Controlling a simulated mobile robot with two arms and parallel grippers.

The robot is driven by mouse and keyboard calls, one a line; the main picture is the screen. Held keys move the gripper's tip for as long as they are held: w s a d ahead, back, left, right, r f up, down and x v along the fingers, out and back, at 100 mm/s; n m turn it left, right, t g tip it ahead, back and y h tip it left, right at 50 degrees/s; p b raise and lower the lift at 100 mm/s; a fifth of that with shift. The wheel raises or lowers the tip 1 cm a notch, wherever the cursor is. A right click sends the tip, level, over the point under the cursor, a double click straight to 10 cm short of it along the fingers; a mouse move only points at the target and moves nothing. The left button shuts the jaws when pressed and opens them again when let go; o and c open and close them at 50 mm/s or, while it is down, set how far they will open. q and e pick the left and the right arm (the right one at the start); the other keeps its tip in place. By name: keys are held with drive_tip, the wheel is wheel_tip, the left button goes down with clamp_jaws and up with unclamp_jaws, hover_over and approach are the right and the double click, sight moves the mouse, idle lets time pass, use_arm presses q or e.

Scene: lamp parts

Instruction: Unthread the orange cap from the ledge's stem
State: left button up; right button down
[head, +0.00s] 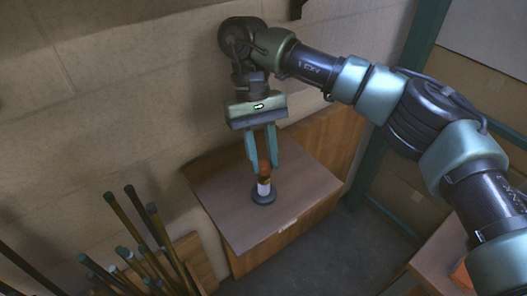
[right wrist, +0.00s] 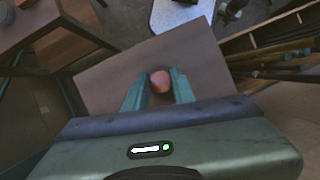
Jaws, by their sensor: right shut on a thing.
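The orange cap (head: 264,168) sits at the top of a short stem with a white section (head: 264,186). The stem stands upright on a dark round base (head: 263,196) on the wooden ledge (head: 220,205). My right gripper (head: 264,164) comes down from above and is shut on the cap, with one finger on each side. In the right wrist view the rounded top of the cap (right wrist: 160,82) shows between the two fingers (right wrist: 159,88); the stem is hidden below it. Whether the cap is still threaded cannot be told. My left gripper is not in view.
A bin of several upright rods (head: 150,255) stands left of the ledge. A block wall (head: 120,90) rises close behind. Another wooden surface (head: 445,250) with an orange item (head: 462,274) is at the lower right. The ledge around the base is clear.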

drive_tip(key=shift+r+n+h+p, duration=0.1)
drive_tip(key=shift+n+h+p, duration=0.3)
drive_tip(key=shift+n, duration=0.8)
drive_tip(key=shift+n+t, duration=0.4)
drive_tip(key=shift+n, duration=0.2)
drive_tip(key=n+h, duration=0.1)
drive_tip(key=n, duration=0.1)
drive_tip(key=shift+s+a+n+t, duration=0.1)
drive_tip(key=shift+n+t, duration=0.2)
drive_tip(key=shift+n, duration=0.1)
drive_tip(key=c, duration=1.3)
unclamp_jaws()
